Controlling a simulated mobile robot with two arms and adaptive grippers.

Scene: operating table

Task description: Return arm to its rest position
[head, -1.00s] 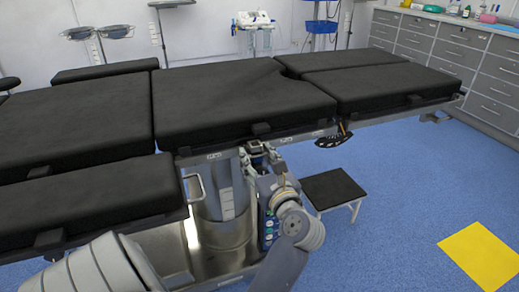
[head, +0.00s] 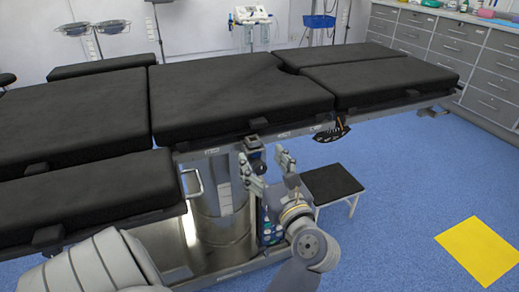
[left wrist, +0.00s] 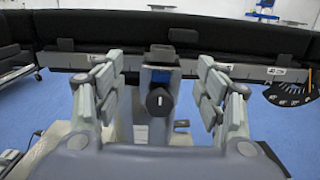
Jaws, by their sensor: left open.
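My left gripper (head: 271,172) is open and empty in front of the operating table's near side, below the table top. In the left wrist view, the two spread fingers of the left gripper (left wrist: 160,92) stand on either side of a dark knob on a bracket (left wrist: 159,102), apart from it. In the head view, this bracket (head: 253,146) hangs from the side rail just behind the fingers. The operating table (head: 240,98) has black pads. My right gripper is in neither view.
A black-topped step stool (head: 332,184) stands on the blue floor right of my arm. A dark fan-shaped part (head: 332,134) hangs under the table rail. Grey drawer cabinets (head: 465,60) line the right wall. Floor around the yellow floor patch (head: 481,251) is clear.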

